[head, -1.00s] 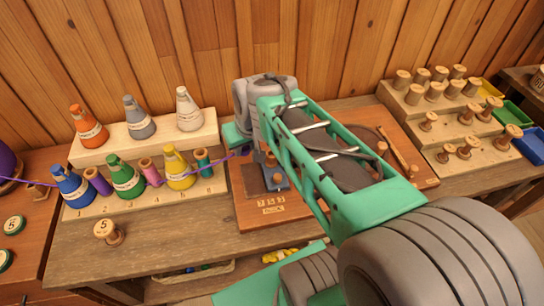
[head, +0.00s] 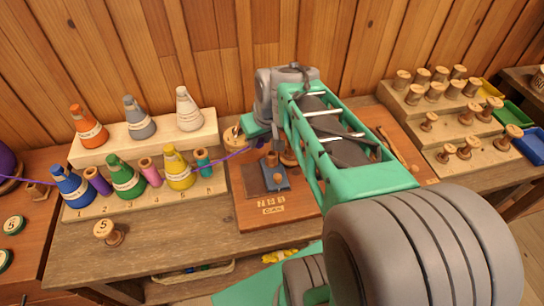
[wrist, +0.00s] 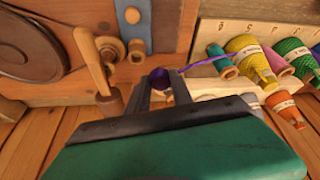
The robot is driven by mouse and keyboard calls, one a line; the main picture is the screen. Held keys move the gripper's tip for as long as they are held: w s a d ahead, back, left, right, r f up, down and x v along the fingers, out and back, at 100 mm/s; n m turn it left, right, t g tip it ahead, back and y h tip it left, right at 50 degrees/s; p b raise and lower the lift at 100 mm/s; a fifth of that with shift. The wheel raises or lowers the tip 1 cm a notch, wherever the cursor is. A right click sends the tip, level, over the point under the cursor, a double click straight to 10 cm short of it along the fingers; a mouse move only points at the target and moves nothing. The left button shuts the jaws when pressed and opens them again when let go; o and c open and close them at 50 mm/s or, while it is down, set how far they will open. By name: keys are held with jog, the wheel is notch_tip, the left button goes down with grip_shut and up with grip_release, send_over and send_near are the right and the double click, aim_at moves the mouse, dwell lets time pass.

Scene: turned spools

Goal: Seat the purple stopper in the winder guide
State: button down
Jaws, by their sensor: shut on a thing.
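My gripper (wrist: 160,88) is shut on the purple stopper (wrist: 159,75), which shows between the fingertips in the wrist view. A purple thread runs from there to the right, towards the spools. In the head view my gripper (head: 258,132) is over the back left of the brown winder board (head: 255,217), and the stopper is hidden. The blue metal strip (head: 273,178) on the board carries a wooden knob, and also shows in the wrist view (wrist: 132,38), apart from the stopper. I cannot tell which fitting is the guide. A wooden crank handle (wrist: 90,60) stands left of the fingers.
A rack with coloured thread cones (head: 125,175) and small spools stands left of the board. A stepped rack (head: 455,115) of wooden spools is at the right. My arm covers the board's right part.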

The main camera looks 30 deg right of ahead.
jog(key=shift+w+d, duration=0.2)
jog(key=shift+d, duration=0.95)
jog(key=shift+w+d, duration=0.2)
jog(key=shift+d, duration=0.9)
jog(key=shift+f+b, duration=2.75)
jog(key=shift+f, duration=0.85)
jog(key=c, duration=1)
grip_release()
jog(key=shift+r, duration=0.15)
jog(key=shift+c, duration=0.2)
jog(key=o, duration=0.3)
